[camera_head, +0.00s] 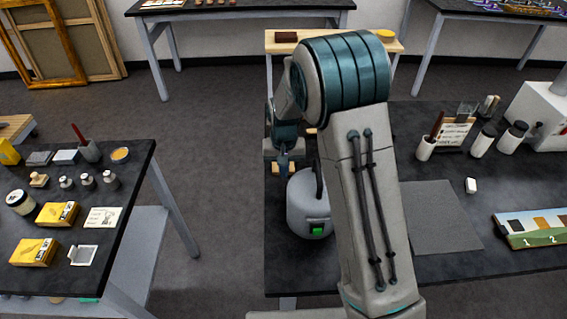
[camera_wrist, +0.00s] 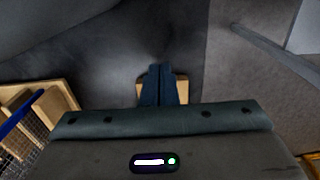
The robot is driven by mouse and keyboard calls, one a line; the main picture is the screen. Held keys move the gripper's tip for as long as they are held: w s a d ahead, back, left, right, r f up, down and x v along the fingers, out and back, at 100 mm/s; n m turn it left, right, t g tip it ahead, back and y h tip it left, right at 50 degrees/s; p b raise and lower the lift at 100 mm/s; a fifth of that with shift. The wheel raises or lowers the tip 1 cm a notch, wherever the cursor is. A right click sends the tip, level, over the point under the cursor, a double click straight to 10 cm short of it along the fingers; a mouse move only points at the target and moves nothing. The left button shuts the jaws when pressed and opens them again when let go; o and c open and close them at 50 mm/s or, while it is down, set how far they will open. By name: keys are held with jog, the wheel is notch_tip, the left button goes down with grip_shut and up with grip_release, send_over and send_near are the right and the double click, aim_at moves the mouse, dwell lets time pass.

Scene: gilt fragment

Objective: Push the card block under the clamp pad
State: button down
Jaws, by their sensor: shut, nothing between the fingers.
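My gripper (camera_head: 284,170) points down near the left edge of the dark right-hand table, with its fingers together and empty. In the wrist view its dark blue fingers (camera_wrist: 159,70) are closed side by side. A small tan block (camera_head: 275,169) is right by the fingertips; in the wrist view this tan block (camera_wrist: 183,90) shows on both sides of the fingers, partly hidden behind them. I cannot tell whether they touch it, or for certain whether it is the card block. I cannot make out a clamp pad; my arm hides part of the table.
A grey rounded pot (camera_head: 305,214) with a black handle and green mark stands close to my gripper. A grey mat (camera_head: 438,225) lies to the right, with a small white block (camera_head: 471,185) beyond it. A wooden-framed mesh tray (camera_wrist: 60,97) shows in the wrist view.

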jog(key=shift+f+b, duration=1.05)
jog(key=shift+f, duration=0.4)
dwell(0.5)
jog(key=shift+w+r, duration=0.1)
jog(key=shift+r, duration=0.05)
jog(key=shift+w, duration=2)
jog(key=shift+w+p, duration=0.3)
jog(key=shift+w, duration=0.95)
jog(key=shift+w, duration=0.3)
jog(key=shift+w+p, duration=0.6)
jog(key=shift+w, duration=1.6)
jog(key=shift+w, duration=0.3)
jog(key=shift+w, duration=0.3)
